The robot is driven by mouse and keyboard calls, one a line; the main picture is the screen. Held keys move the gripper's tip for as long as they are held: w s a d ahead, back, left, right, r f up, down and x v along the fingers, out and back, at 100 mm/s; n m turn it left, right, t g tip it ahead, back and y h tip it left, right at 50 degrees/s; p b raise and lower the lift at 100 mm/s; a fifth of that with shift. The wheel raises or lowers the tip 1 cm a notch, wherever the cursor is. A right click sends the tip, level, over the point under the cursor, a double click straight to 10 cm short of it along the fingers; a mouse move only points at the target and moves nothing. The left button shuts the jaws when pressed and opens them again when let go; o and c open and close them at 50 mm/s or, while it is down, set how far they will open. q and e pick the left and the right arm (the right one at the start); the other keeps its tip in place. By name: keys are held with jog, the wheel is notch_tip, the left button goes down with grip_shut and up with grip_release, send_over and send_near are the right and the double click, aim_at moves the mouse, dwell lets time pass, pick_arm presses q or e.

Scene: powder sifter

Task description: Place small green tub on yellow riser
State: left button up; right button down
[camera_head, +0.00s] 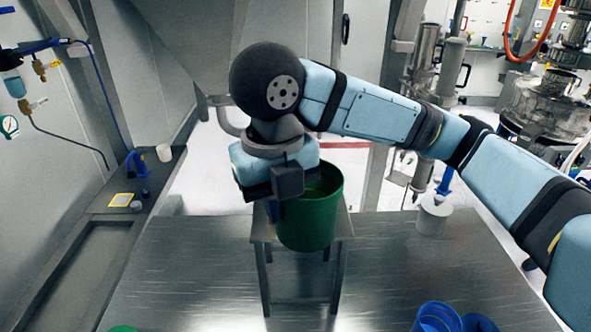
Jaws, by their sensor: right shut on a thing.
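A green tub (312,222) is upright in the middle of the camera_head view. My right gripper (278,205) is shut on the tub's near left rim. The tub is in front of or over the top of a grey metal stand (346,225), and its base overlaps the stand's front edge. I cannot tell whether it touches the stand. No yellow riser is clearly in view; a small flat yellow square (121,200) lies on the left ledge. My left gripper is not in view.
The steel table (190,265) is mostly bare around the stand. A pale lidded canister (434,216) stands at the back right. Blue containers (437,318) are at the bottom right. The rim of another green thing (123,328) shows at the bottom left edge.

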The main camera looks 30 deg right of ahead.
jog(key=shift+w+d+f+p, duration=0.6)
jog(key=shift+w+d, duration=0.6)
jog(key=shift+w, duration=1.3)
jog(key=shift+w+d+f+p, duration=0.55)
jog(key=shift+w+d, duration=0.65)
jog(key=shift+w, duration=1.3)
jog(key=shift+w+d+f+p, duration=0.6)
jog(key=shift+w+d, duration=0.6)
jog(key=shift+w, duration=1.3)
jog(key=shift+f, duration=0.1)
jog(key=c, duration=1.2)
grip_release()
jog(key=shift+f, duration=0.1)
jog(key=shift+c, duration=0.2)
jog(key=shift+r, duration=0.25)
notch_tip(320, 180, up, 7)
jog(key=b, duration=0.1)
jog(key=shift+a+r, duration=0.15)
jog(key=shift+r, duration=0.05)
